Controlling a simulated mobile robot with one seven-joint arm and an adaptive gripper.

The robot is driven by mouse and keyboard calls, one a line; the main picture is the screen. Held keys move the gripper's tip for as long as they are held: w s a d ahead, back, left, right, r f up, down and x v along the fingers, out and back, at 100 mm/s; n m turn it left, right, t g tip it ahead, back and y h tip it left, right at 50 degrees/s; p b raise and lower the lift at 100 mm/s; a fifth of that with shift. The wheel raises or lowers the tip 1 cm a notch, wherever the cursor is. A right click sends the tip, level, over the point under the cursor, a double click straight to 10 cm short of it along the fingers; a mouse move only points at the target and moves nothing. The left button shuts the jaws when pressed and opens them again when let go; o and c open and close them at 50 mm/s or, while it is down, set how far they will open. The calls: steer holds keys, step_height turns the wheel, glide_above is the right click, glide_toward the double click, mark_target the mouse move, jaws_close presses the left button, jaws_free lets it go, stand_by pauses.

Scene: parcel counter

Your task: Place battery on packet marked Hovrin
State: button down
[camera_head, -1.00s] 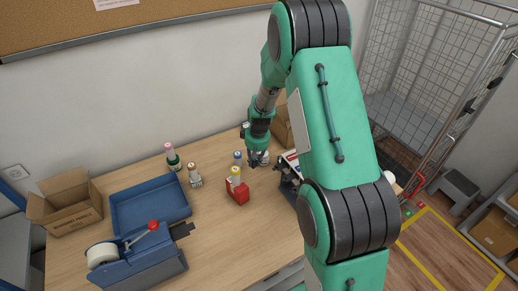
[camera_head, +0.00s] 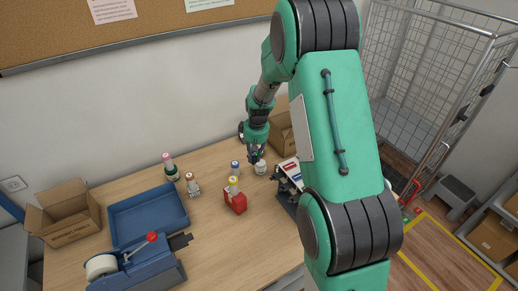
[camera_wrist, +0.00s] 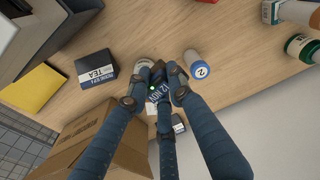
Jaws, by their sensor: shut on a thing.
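My gripper (camera_wrist: 156,88) is shut on a dark block with pale lettering, seen between the fingers in the wrist view; it appears to be the battery (camera_wrist: 158,96). The fingers cover much of it. In the head view my gripper (camera_head: 256,156) is low over the back of the counter, beside a white can (camera_head: 260,168), and the battery is too small to make out. I cannot read the name Hovrin on any packet. A yellow packet (camera_wrist: 32,90) and a black tea box (camera_wrist: 97,70) lie left in the wrist view.
A blue-and-white cylinder marked 2 (camera_wrist: 196,64) stands close right of my gripper. An open cardboard box (camera_wrist: 95,140) is near the fingers. A red block (camera_head: 235,202), blue tray (camera_head: 150,213), tape dispenser (camera_head: 135,264) and bottle (camera_head: 171,168) stand leftward.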

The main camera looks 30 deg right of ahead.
steer(key=shift+w+d+r+p, duration=0.1)
steer(key=shift+w+d+p, duration=0.15)
steer(key=shift+d+p, duration=0.35)
steer(key=w+d+f+n+g+p, duration=0.1)
steer(key=d+f+p, duration=0.3)
steer(key=d+f, duration=0.1)
steer(key=shift+f+n, duration=0.25)
steer(key=shift+n, duration=0.05)
steer(key=shift+w+d, duration=0.1)
steer(key=shift+w, duration=0.1)
steer(key=shift+w+d+f+p, duration=0.35)
steer(key=shift+w+d, duration=0.55)
steer(key=shift+w, duration=1.6)
steer(key=shift+w+d+f+p, duration=0.15)
steer(key=shift+w+d+p, duration=0.55)
steer(key=shift+w, duration=1.75)
steer(key=shift+w+d+f+p, duration=0.2)
steer(key=shift+w+d, duration=0.9)
steer(key=shift+w, duration=1.4)
steer(key=shift+f, duration=0.1)
steer(key=shift+f+p, duration=0.35)
steer(key=shift+f, duration=1.35)
